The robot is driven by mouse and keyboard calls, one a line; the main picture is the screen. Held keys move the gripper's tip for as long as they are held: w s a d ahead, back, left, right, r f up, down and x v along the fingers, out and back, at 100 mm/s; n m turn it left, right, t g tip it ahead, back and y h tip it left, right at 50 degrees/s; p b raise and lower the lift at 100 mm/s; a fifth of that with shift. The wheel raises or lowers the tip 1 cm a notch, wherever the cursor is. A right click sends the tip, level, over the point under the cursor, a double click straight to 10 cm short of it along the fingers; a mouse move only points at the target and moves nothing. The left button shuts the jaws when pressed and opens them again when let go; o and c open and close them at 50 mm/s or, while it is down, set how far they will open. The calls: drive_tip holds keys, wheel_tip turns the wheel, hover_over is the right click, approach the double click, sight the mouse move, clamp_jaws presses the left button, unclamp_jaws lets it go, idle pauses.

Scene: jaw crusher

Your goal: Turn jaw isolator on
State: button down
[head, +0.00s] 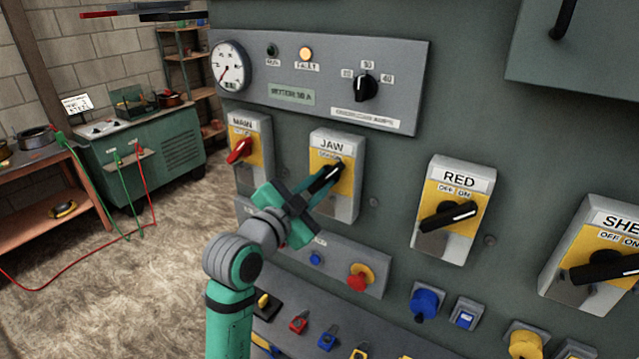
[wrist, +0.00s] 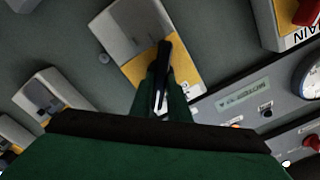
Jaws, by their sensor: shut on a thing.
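The jaw isolator (head: 344,205) is a grey box with a yellow plate and a JAW label on the panel. Its black rotary handle (head: 326,178) is tilted, with its upper end toward the upper right. My gripper (head: 316,190) is shut on this handle, coming from the lower left. In the wrist view the black handle (wrist: 162,75) stands between the fingers, in front of the yellow plate. The OFF/ON marks on the jaw isolator are mostly hidden by the handle and gripper.
The main isolator (head: 246,160) with a red handle is close on the left. The red isolator (head: 455,205) and another isolator (head: 600,255) are to the right. A meter panel (head: 320,80) is above. Buttons and padlocks (head: 328,338) lie below. Open floor (head: 150,290) is at left.

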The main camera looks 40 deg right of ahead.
drive_tip(key=shift+m, duration=0.5)
drive_tip(key=c, duration=1.7)
unclamp_jaws()
drive_tip(key=v, duration=1.1)
drive_tip(key=shift+f, duration=0.1)
drive_tip(key=shift+f, duration=0.1)
